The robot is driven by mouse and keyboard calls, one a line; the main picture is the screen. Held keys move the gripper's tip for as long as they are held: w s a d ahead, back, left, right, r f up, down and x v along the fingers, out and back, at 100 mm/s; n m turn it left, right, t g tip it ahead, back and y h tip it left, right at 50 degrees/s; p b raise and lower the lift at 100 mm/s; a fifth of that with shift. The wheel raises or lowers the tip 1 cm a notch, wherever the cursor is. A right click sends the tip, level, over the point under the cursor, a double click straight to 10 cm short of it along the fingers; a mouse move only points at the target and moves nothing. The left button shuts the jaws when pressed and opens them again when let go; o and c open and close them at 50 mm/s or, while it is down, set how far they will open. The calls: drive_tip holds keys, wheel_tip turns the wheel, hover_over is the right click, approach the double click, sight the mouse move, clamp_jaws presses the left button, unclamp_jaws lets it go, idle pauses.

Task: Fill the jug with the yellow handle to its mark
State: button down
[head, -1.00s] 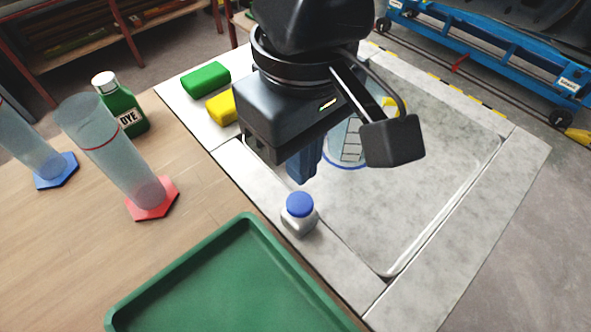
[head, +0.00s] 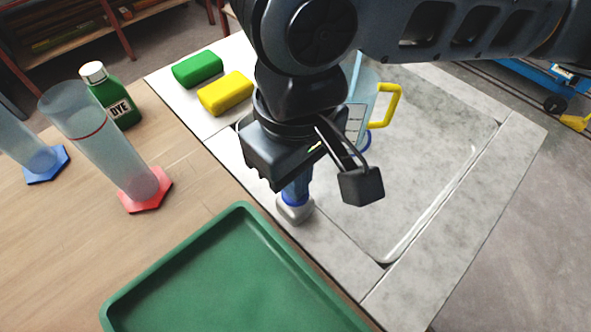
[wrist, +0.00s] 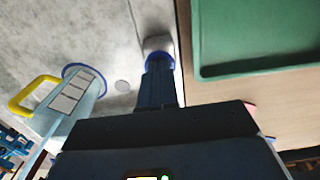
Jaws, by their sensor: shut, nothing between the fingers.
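The clear jug with the yellow handle (head: 368,92) stands in the grey basin, partly hidden behind my arm. A pale scale label shows on its side and a blue ring at its foot. It also shows in the wrist view (wrist: 84,100); I cannot make out any water level or the mark. A grey-white knob with a blue top (head: 295,211) sits on the basin's near rim. My gripper (head: 296,198) is shut and empty, its blue fingers pointing down at the blue top. The fingertips look to be on or just above it; I cannot tell which.
Green (head: 198,69) and yellow (head: 226,93) blocks lie on the rim's far left. A green dye bottle (head: 115,98), a tall cylinder with a red base (head: 147,193) and one with a blue base (head: 46,165) stand left. A green tray (head: 230,280) lies in front.

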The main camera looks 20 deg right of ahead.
drive_tip(key=shift+s+f, duration=0.15)
drive_tip(key=shift+f, duration=1)
idle(1.8)
